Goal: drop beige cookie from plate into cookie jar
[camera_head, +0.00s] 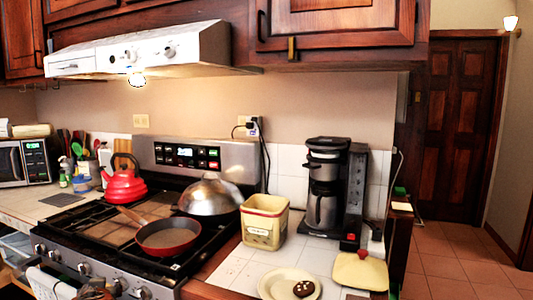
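A pale cream plate (270,283) lies on the white tiled counter at the bottom of the view, cut slightly by the picture edge. One round cookie (303,288) rests on its right side. It looks dark brown with pale spots, and I see no plainly beige cookie. The cookie jar (264,226) is a square yellowish-cream container with a small label, upright on the counter behind the plate. It is open at the top; its inner floor is hidden. The jar's likely lid (360,273), yellowish with a red knob, lies right of the plate. My gripper is not seen.
A coffee maker (328,185) stands behind the jar to the right. The stove on the left holds a red pan (168,237), a domed metal lid (211,194) and a red kettle (124,186). Bare tiles (235,268) lie left of the plate.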

